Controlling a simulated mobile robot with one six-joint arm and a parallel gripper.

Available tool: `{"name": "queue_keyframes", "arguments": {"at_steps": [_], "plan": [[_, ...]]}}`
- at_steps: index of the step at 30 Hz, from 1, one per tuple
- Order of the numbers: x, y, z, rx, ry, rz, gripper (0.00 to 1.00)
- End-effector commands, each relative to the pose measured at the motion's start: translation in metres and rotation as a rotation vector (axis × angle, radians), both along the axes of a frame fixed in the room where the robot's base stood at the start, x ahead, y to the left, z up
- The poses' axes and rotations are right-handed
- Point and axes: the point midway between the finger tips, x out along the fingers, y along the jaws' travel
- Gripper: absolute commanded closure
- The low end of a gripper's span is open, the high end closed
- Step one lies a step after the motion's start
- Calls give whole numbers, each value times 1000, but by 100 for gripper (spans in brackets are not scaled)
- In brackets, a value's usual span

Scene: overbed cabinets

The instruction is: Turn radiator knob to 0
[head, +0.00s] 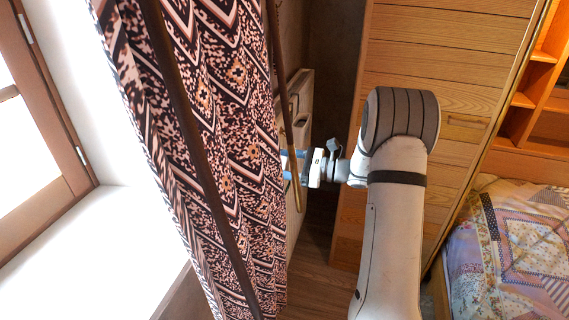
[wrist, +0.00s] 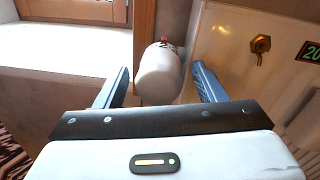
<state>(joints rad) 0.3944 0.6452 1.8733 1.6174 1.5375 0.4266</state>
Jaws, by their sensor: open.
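The radiator knob (wrist: 158,76) is a white rounded cylinder with a small red mark at its far end, seen in the wrist view beside the window frame. My gripper (wrist: 160,69) is open, with one blue finger on the left of the knob and one on the right. Gaps show on both sides, so neither finger appears to touch it. The knob's number setting cannot be read. In the head view my gripper (head: 291,166) is at the curtain's right edge, partly covered, and the knob is hidden there.
A white panel (wrist: 233,50), likely the radiator, stands right of the knob, with a brass fitting (wrist: 261,45) and a dark label with green digits (wrist: 310,52). A patterned curtain (head: 225,130) hangs close to my gripper. A wooden cabinet (head: 445,60) and bed (head: 515,245) are at right.

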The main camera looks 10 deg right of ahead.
Motion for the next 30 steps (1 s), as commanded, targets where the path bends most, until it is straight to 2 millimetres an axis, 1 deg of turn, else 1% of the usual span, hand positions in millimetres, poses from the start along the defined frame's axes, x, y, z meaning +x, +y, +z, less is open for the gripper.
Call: {"name": "queue_keyframes", "arguments": {"at_steps": [1, 2, 17, 23, 30], "plan": [[0, 0, 0, 0, 0, 0, 37], [0, 0, 0, 0, 0, 0, 40], [0, 1, 0, 0, 0, 2, 80], [0, 1, 1, 6, 11, 2, 81], [0, 2, 3, 50, 88, 3, 81]]}}
